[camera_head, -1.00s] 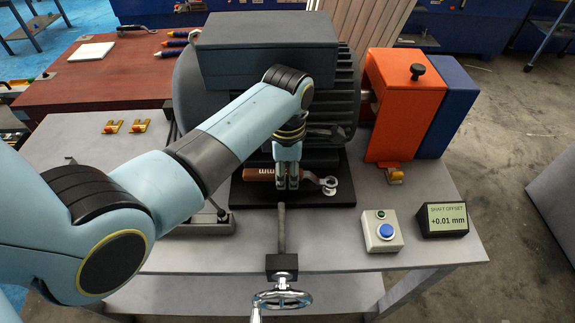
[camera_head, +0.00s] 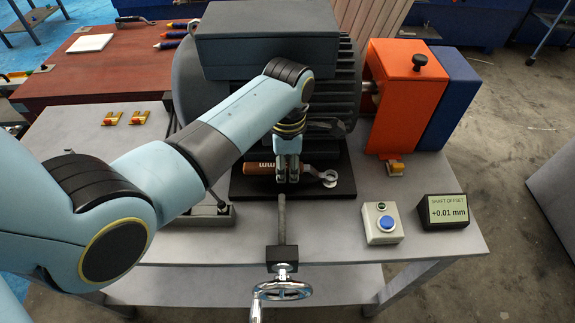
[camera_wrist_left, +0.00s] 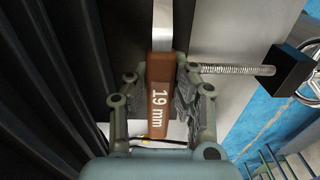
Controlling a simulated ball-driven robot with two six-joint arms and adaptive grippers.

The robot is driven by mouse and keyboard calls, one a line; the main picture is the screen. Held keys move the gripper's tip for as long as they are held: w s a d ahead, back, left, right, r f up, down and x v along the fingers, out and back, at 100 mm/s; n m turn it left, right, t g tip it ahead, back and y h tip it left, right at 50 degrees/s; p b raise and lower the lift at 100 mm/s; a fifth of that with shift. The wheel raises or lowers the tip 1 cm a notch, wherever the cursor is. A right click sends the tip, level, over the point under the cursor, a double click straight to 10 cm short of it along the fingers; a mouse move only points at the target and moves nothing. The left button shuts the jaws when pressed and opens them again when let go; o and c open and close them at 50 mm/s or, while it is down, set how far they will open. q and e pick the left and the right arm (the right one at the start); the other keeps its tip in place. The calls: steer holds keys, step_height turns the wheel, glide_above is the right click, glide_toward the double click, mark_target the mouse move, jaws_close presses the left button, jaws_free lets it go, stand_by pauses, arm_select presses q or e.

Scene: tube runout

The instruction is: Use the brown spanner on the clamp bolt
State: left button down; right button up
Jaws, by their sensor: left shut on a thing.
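The brown spanner (camera_head: 259,169) lies across the front of the black motor base in the head view. Its bare metal ring end (camera_head: 328,177) points right. In the left wrist view its brown handle (camera_wrist_left: 160,95) reads "19 mm". My left gripper (camera_head: 287,180) points down and is shut on the handle; the left wrist view shows its two fingers (camera_wrist_left: 161,88) on either side of it. The ring end is over a pale round spot at the base's front right corner, where the clamp bolt itself is not clearly seen. My right gripper is not in view.
The grey motor (camera_head: 268,45) stands behind my gripper. A threaded rod (camera_head: 282,220) with a chrome handwheel (camera_head: 283,290) is in front. A button box (camera_head: 381,223) and a display (camera_head: 446,211) reading +0.01 mm stand right. An orange housing (camera_head: 402,95) is behind them.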

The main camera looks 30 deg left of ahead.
arm_select(q)
steer(key=shift+f+b, duration=0.4)
steer(key=shift+f, duration=0.4)
steer(key=shift+w+a+m, duration=0.15)
steer(key=shift+w+m, duration=0.2)
steer(key=shift+m, duration=0.05)
steer(key=c, duration=1.7)
jaws_free()
jaws_close()
steer(key=shift+r+h+p, duration=0.25)
steer(key=shift+h+p, duration=0.05)
steer(key=shift+p, duration=0.35)
